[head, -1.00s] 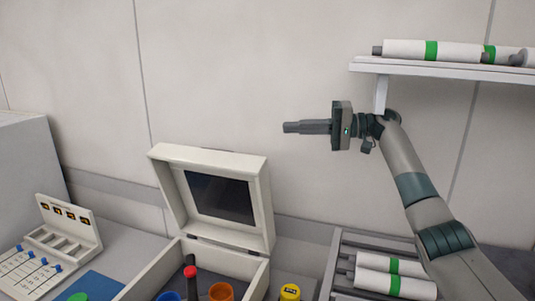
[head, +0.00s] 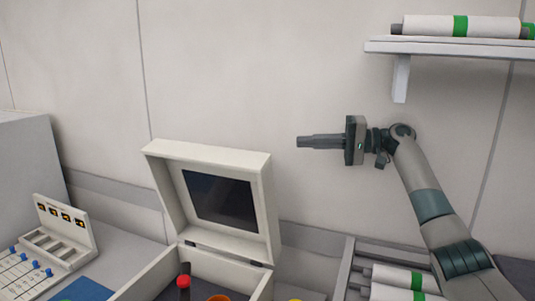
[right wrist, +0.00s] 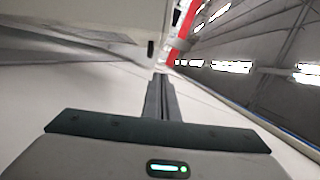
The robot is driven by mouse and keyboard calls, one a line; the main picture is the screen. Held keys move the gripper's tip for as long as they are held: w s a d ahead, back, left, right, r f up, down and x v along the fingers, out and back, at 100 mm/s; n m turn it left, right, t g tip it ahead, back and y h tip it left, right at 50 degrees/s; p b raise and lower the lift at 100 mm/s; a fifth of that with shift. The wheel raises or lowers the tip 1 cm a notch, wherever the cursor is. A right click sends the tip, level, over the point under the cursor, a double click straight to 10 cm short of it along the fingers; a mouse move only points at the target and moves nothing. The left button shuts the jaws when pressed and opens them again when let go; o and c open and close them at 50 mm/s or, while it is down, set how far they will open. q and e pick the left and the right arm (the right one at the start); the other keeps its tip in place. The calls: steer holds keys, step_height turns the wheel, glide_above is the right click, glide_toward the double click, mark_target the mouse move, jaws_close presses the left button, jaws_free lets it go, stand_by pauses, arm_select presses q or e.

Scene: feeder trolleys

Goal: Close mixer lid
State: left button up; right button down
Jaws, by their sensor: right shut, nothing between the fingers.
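The mixer lid (head: 262,190) is a cream frame with a dark window (head: 218,200). It stands raised, tilted back, on the rear of the cream mixer box (head: 236,267). My right gripper (head: 299,142) is shut and empty, pointing left. In the head view it is above and to the right of the lid's top right corner, apart from it. In the right wrist view the shut fingers (right wrist: 160,78) show at the middle. My left gripper is not in view.
A red-topped dark stick (head: 184,282) and an orange cup (head: 219,298) show in the box. A wall shelf (head: 450,46) with white rolls is at upper right. More rolls (head: 398,277) lie on a rack below my right arm. A small panel (head: 65,222) stands at left.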

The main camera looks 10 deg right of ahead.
steer(key=shift+a+f+p, duration=0.25)
steer(key=shift+a+p, duration=0.95)
steer(key=shift+a, duration=0.75)
steer(key=shift+a+f+p, duration=0.3)
steer(key=shift+a+p, duration=0.9)
steer(key=shift+a, duration=0.7)
steer(key=shift+a+f+p, duration=0.25)
steer(key=shift+a+p, duration=0.95)
steer(key=shift+a, duration=0.75)
